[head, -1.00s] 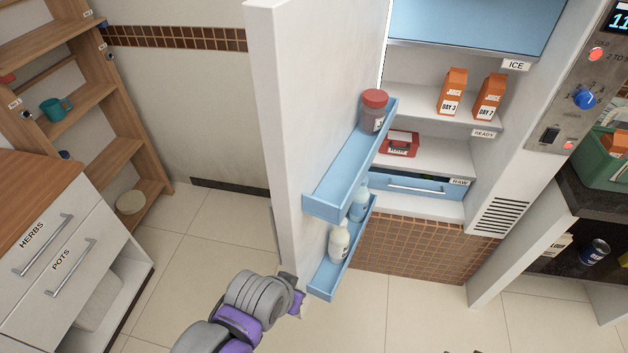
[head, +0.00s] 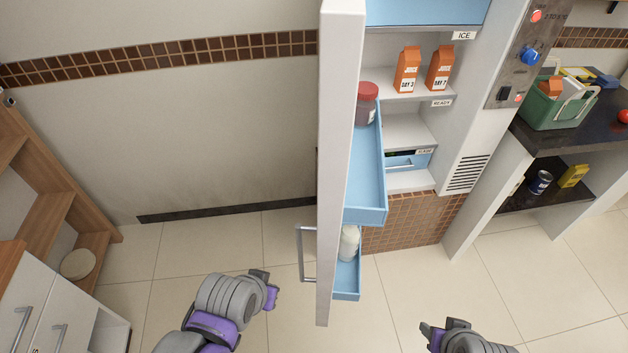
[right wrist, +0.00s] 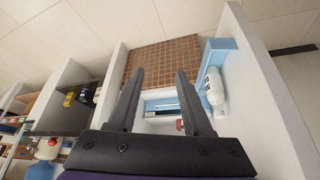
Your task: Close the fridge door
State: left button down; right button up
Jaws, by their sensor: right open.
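The fridge door (head: 340,130) stands open, seen nearly edge-on in the head view. Its metal handle (head: 302,255) is on the left, outer side. Blue door shelves on its inner side hold a red-lidded jar (head: 367,103) and a white bottle (head: 348,242). The fridge (head: 455,120) is open behind it. My left gripper (head: 270,285) is left of the door, apart from the handle; its jaw state is unclear. My right gripper (head: 432,335) is right of the door over the floor. In the right wrist view it (right wrist: 158,95) is open and empty, with the door (right wrist: 265,90) at the right.
Juice cartons (head: 408,70) stand inside the fridge. A dark counter (head: 565,135) with a green basket (head: 560,108) is at the right. A wooden shelf (head: 45,190) and a white cabinet (head: 50,320) are at the left. The floor on both sides of the door is clear.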

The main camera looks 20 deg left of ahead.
aim_at(352, 187)
jog(key=i+j+z, duration=0.1)
jog(key=j, duration=0.35)
jog(key=j+z, duration=0.1)
jog(key=j, duration=0.4)
jog(key=k+j+z, duration=0.15)
jog(key=j, duration=0.15)
jog(key=k+j+z, duration=0.15)
jog(key=k+j, duration=0.05)
jog(key=j, duration=0.1)
